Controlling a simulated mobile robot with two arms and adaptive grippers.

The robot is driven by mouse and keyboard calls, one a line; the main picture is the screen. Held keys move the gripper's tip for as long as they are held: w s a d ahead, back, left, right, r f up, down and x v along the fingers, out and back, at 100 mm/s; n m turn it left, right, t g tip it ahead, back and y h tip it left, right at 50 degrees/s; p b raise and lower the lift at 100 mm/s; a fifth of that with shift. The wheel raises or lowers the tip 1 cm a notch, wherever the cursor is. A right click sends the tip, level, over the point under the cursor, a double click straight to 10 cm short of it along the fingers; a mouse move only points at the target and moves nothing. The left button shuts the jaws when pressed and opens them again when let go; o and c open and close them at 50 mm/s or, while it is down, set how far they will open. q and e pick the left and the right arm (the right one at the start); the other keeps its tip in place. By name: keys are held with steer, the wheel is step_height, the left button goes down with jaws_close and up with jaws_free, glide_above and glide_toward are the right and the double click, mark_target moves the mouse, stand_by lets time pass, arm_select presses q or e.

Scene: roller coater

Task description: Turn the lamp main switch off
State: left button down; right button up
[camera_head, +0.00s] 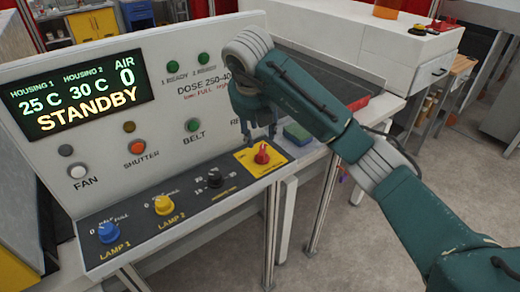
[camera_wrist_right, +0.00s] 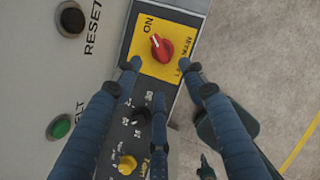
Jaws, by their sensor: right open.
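The lamp main switch is a red rotary knob (camera_head: 262,153) on a yellow plate (camera_head: 245,157) at the right end of the sloped dark panel. In the right wrist view the red knob (camera_wrist_right: 161,47) has a pale mark that points toward the word ON on the yellow plate (camera_wrist_right: 138,48). My right gripper (camera_head: 262,134) hangs just above and behind the knob, fingers pointing down. In the wrist view the fingers of my right gripper (camera_wrist_right: 164,66) are spread apart, with nothing between them; contact with the knob is not visible.
Left of the switch are a black dial (camera_head: 214,178), a yellow LAMP 2 knob (camera_head: 163,205) and a blue LAMP 1 knob (camera_head: 108,232). The upright panel behind has buttons and a display (camera_head: 78,95) reading STANDBY. A green-topped block (camera_head: 297,133) lies right of the switch.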

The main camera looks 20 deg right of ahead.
mark_target(260, 152)
steer(key=p+x, duration=0.3)
steer(key=x, duration=0.6)
steer(key=shift+f, duration=0.25)
steer(key=shift+w+f, duration=0.2)
steer(key=shift+f, duration=0.3)
steer(key=shift+c, duration=0.3)
jaws_close()
